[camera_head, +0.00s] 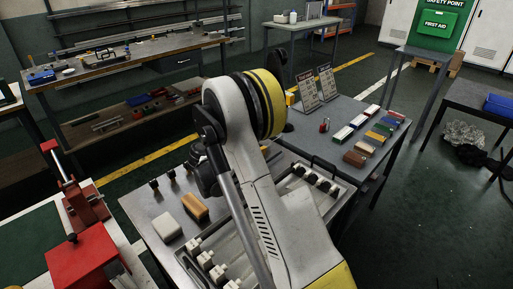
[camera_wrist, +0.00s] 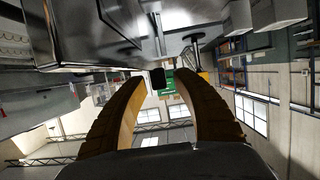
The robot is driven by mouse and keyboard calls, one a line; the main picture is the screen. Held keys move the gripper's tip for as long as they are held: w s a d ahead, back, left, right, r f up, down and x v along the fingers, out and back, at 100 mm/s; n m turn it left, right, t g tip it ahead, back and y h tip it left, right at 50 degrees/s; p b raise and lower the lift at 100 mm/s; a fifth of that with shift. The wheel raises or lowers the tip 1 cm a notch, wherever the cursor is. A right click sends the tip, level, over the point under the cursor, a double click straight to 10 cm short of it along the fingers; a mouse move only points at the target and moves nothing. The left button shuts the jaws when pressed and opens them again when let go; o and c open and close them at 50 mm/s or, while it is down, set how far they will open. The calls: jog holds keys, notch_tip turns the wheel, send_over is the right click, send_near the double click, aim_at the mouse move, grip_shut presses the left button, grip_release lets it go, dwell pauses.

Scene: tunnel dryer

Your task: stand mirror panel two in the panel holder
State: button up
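I cannot make out for sure which thing is mirror panel two or the panel holder. Two upright panels with print on them, a left one (camera_head: 307,91) and a right one (camera_head: 327,83), lean back at the rear of the grey table. A metal tray or rack (camera_head: 345,188) with pale pegs lies on the near bench, largely hidden behind my arm. My gripper shows in the wrist view (camera_wrist: 160,82), its two curved fingers apart with nothing between them. In the head view my arm hides the gripper.
Several coloured blocks (camera_head: 373,137) lie in rows on the grey table. A wooden-backed brush or block (camera_head: 195,207) and a pale block (camera_head: 167,226) lie on the near bench. A red device (camera_head: 88,258) stands at lower left. Floor at right (camera_head: 425,190) is clear.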

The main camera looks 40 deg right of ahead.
jog(key=v, duration=1.2)
jog(key=s+a+r+n+t+y, duration=0.2)
jog(key=s+a+n+y, duration=0.5)
jog(key=s, duration=0.5)
jog(key=s+a+r+n+t+y, duration=0.3)
jog(key=s+a+n+y, duration=0.3)
jog(key=s+a+n, duration=0.3)
jog(key=s+a+r, duration=0.1)
jog(key=s+a, duration=0.2)
jog(key=shift+s+r+y, duration=0.2)
jog(key=shift+r+y, duration=0.15)
jog(key=shift+y, duration=0.05)
